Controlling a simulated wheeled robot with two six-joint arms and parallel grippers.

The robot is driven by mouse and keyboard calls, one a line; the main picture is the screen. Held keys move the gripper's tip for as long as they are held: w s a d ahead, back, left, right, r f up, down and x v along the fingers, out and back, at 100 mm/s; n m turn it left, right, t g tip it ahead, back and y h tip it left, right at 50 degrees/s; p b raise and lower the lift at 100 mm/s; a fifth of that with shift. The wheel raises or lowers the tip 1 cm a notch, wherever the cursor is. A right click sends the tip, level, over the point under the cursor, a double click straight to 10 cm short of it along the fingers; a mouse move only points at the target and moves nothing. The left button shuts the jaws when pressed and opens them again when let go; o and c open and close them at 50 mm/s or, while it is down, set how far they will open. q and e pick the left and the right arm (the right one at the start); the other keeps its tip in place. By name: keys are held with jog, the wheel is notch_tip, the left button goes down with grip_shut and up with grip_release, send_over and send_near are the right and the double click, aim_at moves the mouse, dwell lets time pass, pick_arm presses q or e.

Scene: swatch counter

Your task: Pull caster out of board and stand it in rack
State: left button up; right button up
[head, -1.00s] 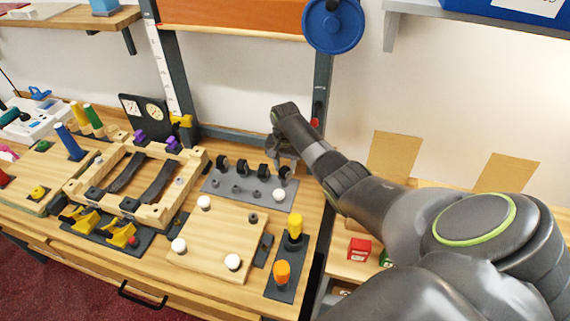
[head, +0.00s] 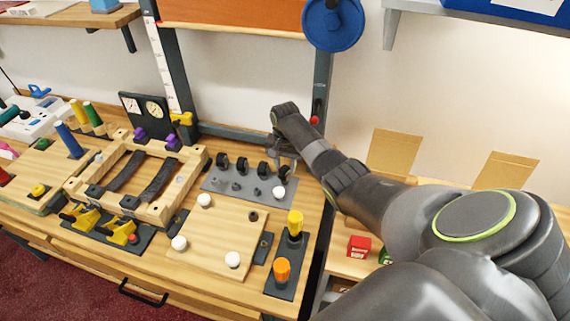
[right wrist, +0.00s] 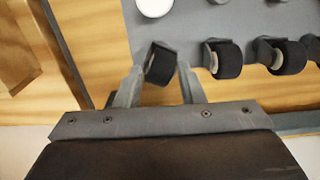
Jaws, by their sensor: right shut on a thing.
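The wooden board (head: 216,228) lies near the front of the counter with white round pieces at three of its corners and a dark socket (head: 253,216) at the fourth. Behind it is the grey rack (head: 213,184), with black-wheeled casters (head: 242,165) in a row along its far side. My right gripper (head: 284,160) is at the rack's right end. In the right wrist view, my right gripper (right wrist: 160,84) is shut on a black-wheeled caster (right wrist: 161,66), which sits between its fingers at the end of the row. Its lower end is partly hidden. My left gripper is out of view.
A white round piece (head: 278,193) is on the rack's right front. A dark tray with yellow (head: 295,222) and orange (head: 282,268) pieces stands right of the board. A wooden frame (head: 130,180) stands to the left. A grey upright (head: 321,90) rises behind.

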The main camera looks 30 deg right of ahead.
dwell(0.4)
jog(key=o, duration=1.2)
jog(key=shift+c, duration=0.2)
jog(key=shift+o, duration=0.5)
jog(key=shift+o, duration=1)
jog(key=shift+r, duration=0.1)
